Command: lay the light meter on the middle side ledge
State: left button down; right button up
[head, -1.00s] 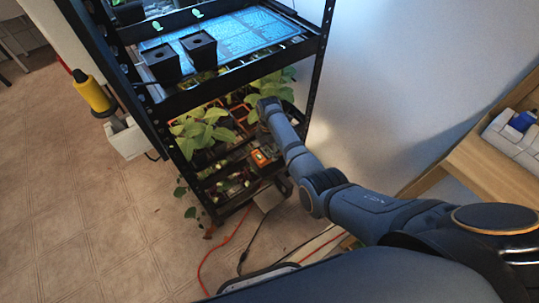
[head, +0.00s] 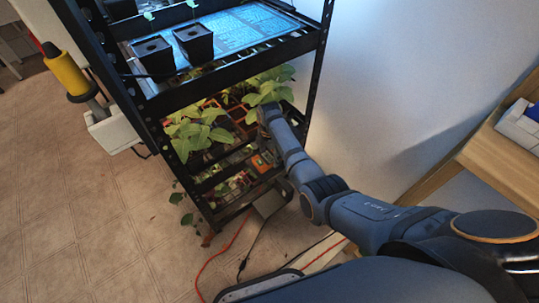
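My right gripper (head: 267,113) reaches into the lower level of the black rack (head: 222,92), beside green leaves. Its fingers are hard to make out, and I see nothing clearly held in them. A small orange-edged device (head: 262,162) lies on the lower rack level, just below my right gripper; it may be the light meter, but it is too small to be sure. I cannot tell which surface is the middle side ledge. My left gripper is out of view.
Two black pots (head: 194,43) stand on the lit upper shelf. Leafy plants (head: 196,130) fill part of the lower level. A yellow bottle (head: 66,72) stands left of the rack. A wooden shelf (head: 498,155) is at right. Red and black cables cross the floor.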

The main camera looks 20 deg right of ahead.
aim_at(269, 157)
jog(key=shift+o, duration=0.6)
jog(key=shift+r, duration=0.2)
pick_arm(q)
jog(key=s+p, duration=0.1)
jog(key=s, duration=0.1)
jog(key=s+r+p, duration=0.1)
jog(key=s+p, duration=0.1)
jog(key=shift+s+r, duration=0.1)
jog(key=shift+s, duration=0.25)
pick_arm(e)
notch_tip(269, 157, up, 12)
